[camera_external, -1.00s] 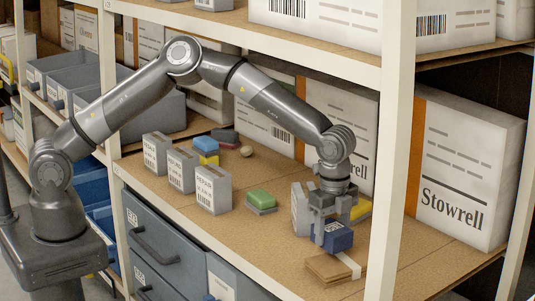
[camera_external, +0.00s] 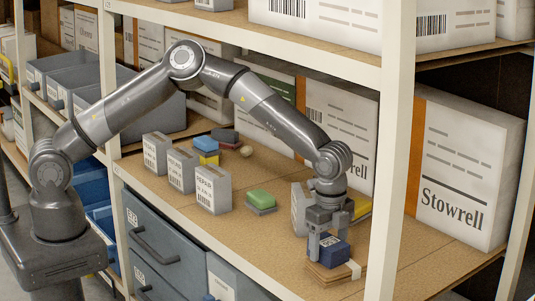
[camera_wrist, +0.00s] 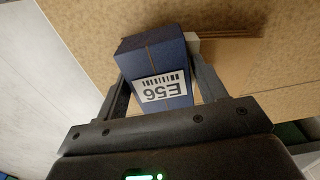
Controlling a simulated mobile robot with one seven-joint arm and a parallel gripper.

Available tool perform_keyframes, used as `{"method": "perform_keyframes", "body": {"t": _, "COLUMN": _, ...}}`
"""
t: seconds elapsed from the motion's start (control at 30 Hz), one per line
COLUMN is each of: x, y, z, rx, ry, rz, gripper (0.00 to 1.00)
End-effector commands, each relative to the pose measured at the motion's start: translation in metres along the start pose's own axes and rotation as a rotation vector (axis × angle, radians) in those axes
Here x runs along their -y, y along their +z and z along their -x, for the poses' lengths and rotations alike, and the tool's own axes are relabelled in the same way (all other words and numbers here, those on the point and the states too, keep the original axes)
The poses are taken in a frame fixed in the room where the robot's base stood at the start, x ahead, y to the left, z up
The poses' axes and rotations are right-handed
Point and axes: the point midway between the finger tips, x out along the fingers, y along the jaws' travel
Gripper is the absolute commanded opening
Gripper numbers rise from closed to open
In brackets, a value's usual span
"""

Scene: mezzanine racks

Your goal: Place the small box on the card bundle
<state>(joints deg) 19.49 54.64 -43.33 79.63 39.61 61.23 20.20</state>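The small box (camera_external: 335,249) is dark blue with a white label. It sits level on the card bundle (camera_external: 327,277), a flat stack of brown cards with a white band. In the wrist view the small box (camera_wrist: 158,71) shows its E56 label, and part of the card bundle (camera_wrist: 228,33) shows behind it. My gripper (camera_external: 327,247) points down over the box, one finger on each side. In the wrist view narrow gaps show between the fingers and the box, so my gripper (camera_wrist: 160,88) looks slightly open around it.
A grey-white box (camera_external: 300,209) and a yellow item (camera_external: 362,209) stand close behind my gripper. A green-topped block (camera_external: 261,198) and several grey boxes (camera_external: 213,189) are to the left. A shelf post (camera_external: 392,150) rises close on the right. The shelf's front edge is near.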

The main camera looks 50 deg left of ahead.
Motion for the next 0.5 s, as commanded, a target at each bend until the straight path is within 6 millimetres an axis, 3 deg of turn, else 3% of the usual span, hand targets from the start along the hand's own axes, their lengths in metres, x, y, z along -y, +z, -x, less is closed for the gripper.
{"method": "perform_keyframes", "body": {"t": 0.13, "x": 0.0001, "y": 0.0002, "z": 0.0, "rx": 0.0, "ry": 0.0, "rz": 0.0, "gripper": 0.76}}
{"method": "perform_keyframes", "body": {"t": 0.5, "x": 0.0005, "y": 0.0001, "z": 0.0093, "rx": 0.0, "ry": -0.001, "rz": 0.001, "gripper": 0.76}}
